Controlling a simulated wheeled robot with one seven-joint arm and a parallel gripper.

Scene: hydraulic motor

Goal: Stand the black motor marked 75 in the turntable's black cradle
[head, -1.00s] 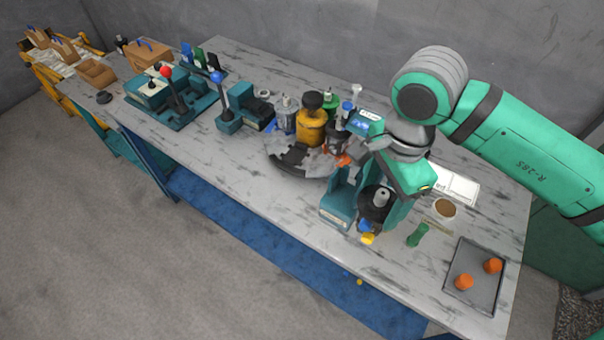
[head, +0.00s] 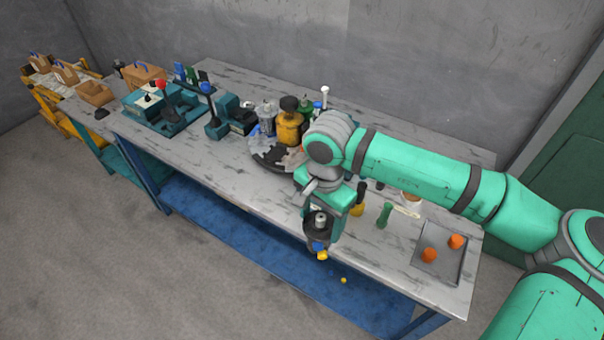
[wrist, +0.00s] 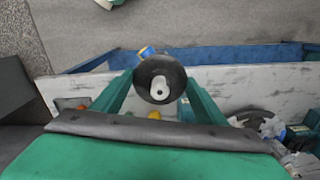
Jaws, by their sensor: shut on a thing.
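The black motor (head: 319,224) hangs upright in my gripper, with a grey shaft on top and blue and yellow fittings below. Its 75 marking is not readable. In the wrist view the motor (wrist: 160,78) sits between the green fingers, seen from its shaft end. My gripper (head: 320,234) is shut on it, in front of the table's front edge. The dark round turntable (head: 258,158) lies further back and left, apart from the motor. Its black cradle (head: 277,155) shows at the near side and looks empty. My arm hides the turntable's right part.
A yellow motor (head: 289,128) and a silver one (head: 266,118) stand by the turntable's back. Teal lever stations (head: 165,112) stand left. The left front tabletop (head: 205,165) is clear.

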